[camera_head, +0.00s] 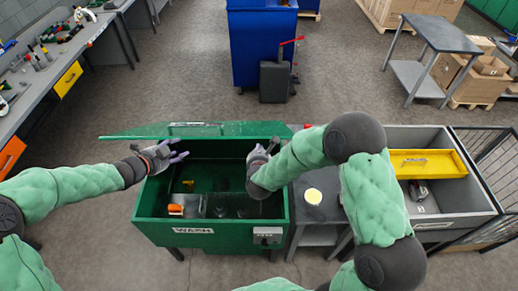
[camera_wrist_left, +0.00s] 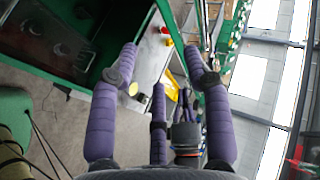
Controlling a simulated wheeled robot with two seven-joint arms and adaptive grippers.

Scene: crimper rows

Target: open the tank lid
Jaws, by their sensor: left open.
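The green wash tank (camera_head: 213,241) stands in the middle of the head view with its inside showing. Its green lid (camera_head: 225,130) is raised along the far side, seen almost edge-on. Inside the tank are an orange item (camera_head: 176,209) and grey parts. My left gripper (camera_head: 180,155) is open, with purple fingers, near the tank's far left corner just below the lid; I cannot tell if it touches. In the left wrist view its fingers (camera_wrist_left: 163,65) are spread beside the tank's green rim (camera_wrist_left: 137,42). My right gripper (camera_head: 262,158) is over the tank's right side, partly hidden by its arm.
A grey side table with a yellow round item (camera_head: 313,196) adjoins the tank on the right. Beyond it is a grey bin (camera_head: 445,222) with a yellow tray (camera_head: 428,163). A workbench (camera_head: 50,75) stands left; a blue cabinet (camera_head: 262,45) and black case (camera_head: 274,82) stand behind.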

